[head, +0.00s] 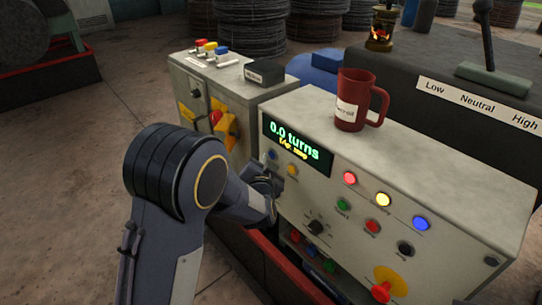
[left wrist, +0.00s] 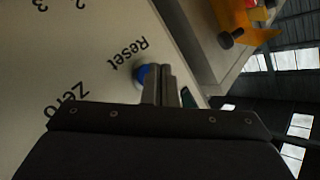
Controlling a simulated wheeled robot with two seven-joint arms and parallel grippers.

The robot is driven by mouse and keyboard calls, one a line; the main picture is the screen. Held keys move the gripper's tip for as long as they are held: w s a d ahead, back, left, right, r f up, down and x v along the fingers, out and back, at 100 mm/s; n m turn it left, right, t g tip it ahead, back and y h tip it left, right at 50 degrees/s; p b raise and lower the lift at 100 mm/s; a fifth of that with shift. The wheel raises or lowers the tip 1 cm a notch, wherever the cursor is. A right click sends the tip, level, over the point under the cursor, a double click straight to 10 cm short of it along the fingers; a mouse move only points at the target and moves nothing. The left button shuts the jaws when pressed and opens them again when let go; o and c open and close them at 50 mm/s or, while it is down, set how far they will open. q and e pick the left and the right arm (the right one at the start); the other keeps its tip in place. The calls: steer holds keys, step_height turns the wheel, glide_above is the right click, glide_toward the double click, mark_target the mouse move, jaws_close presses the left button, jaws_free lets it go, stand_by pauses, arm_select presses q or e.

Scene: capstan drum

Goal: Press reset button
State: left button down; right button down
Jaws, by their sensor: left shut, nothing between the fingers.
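The reset button (left wrist: 140,75) is blue and sits beside the word "Reset" on a pale panel in the left wrist view. In the head view the blue button (head: 272,154) is below the left end of the display, at the panel's left side. My left gripper (left wrist: 160,84) is shut and empty, its fingertips right at the button and partly covering it. I cannot tell whether they touch it. In the head view the left gripper (head: 270,180) is close to the panel, just below the blue button. My right gripper is in neither view.
The display (head: 297,147) reads "0.0 turns" with a small yellow line below. A yellow button (head: 292,170) sits right of the blue one. A red mug (head: 358,100) stands on the console top. A grey cabinet (head: 222,90) with a yellow switch stands to the left.

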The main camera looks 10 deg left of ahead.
arm_select(q)
steer(key=shift+w+d, duration=0.25)
steer(key=shift+w, duration=0.1)
stand_by(0.4)
stand_by(0.3)
steer(key=shift+s+a, duration=0.5)
steer(key=shift+s, duration=0.15)
steer(key=shift+s, duration=0.1)
steer(key=s+a, duration=0.1)
steer(key=s, duration=0.1)
steer(key=s+a+b, duration=0.1)
steer(key=a, duration=0.1)
steer(key=shift+s, duration=0.4)
stand_by(0.5)
